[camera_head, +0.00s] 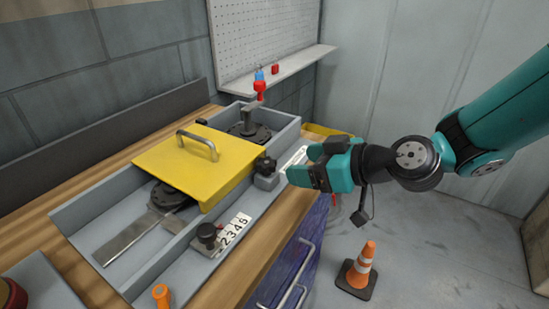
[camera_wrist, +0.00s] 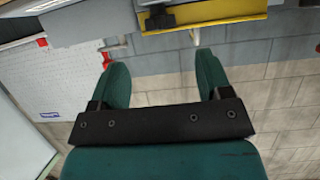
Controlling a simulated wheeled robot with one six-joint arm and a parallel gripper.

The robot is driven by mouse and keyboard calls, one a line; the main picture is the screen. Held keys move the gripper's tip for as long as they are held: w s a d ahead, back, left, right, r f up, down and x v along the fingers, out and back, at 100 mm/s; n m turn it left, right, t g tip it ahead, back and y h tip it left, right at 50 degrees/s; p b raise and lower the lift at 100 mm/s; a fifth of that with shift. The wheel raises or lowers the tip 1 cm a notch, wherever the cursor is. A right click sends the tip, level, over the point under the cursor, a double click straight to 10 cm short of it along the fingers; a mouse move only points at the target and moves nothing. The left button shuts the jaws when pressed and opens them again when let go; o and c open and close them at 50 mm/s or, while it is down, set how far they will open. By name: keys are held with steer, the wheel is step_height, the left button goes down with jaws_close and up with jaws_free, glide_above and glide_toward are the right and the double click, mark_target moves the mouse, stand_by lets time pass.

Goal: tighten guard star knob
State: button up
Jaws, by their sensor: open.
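The black star knob (camera_head: 264,166) sits on a grey block at the right edge of the yellow guard (camera_head: 185,165), which is closed down over part of the grey tray. In the wrist view a dark knob shape (camera_wrist: 158,18) shows near the top edge, beside the yellow guard (camera_wrist: 220,12). My gripper (camera_head: 304,166) is open and empty, to the right of the knob and apart from it. Its two green fingers (camera_wrist: 162,62) point toward the knob in the wrist view, with a clear gap between them.
Another dark knob (camera_head: 207,234) stands beside a number strip (camera_head: 235,228) on the tray's front side. An orange knob (camera_head: 161,294) is nearer. A red-topped lever (camera_head: 260,88) rises at the back. A traffic cone (camera_head: 358,266) stands on the otherwise open floor at right.

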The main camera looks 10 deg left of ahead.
mark_target(271, 164)
steer(key=p+x, duration=0.1)
steer(key=x, duration=0.7)
steer(key=c, duration=0.9)
steer(key=shift+s+a+r+m+t+h+p, duration=0.15)
steer(key=shift+m+t+h+p, duration=0.15)
steer(key=shift+m+t, duration=0.25)
steer(key=shift+s+r+m+t+h+p, duration=0.1)
steer(key=shift+s+m+t+h+p, duration=0.15)
steer(key=shift+m+t, duration=0.25)
steer(key=shift+w+f+m+t+h+p, duration=0.1)
steer(key=shift+f+m+t+h+p, duration=0.05)
steer(key=shift+m+t+h+p, duration=0.55)
steer(key=shift+y, duration=0.25)
steer(key=o, duration=0.9)
